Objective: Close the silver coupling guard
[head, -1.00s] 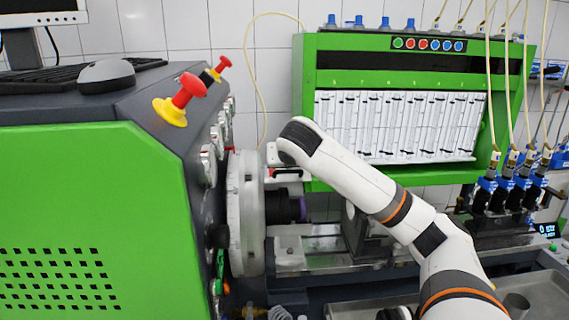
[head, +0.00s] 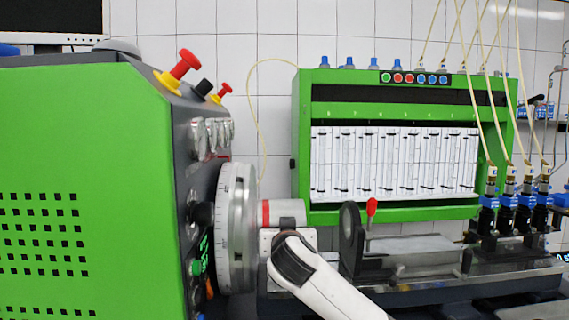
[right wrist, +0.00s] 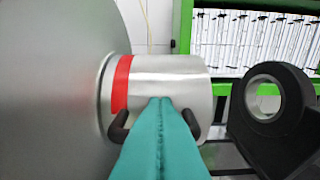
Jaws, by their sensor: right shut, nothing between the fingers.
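The silver coupling guard (head: 290,212) is a shiny cylinder with a red band at its left end, just right of the large silver disc (head: 236,235). In the right wrist view the guard (right wrist: 182,72) lies across the middle and covers the coupling. The ends of a dark handle (right wrist: 120,126) show on both sides of my fingers. My right gripper (right wrist: 161,104) has teal fingers, shut and empty, in front of the guard. I cannot tell whether they touch it. In the head view my white arm hides the fingers. My left gripper is not in view.
A black bracket with a round opening (right wrist: 264,98) stands right of the guard. A red-knobbed lever (head: 371,207) rises behind the bench rail. The green cabinet (head: 170,190) blocks the left side. A green gauge panel (head: 300,140) stands behind.

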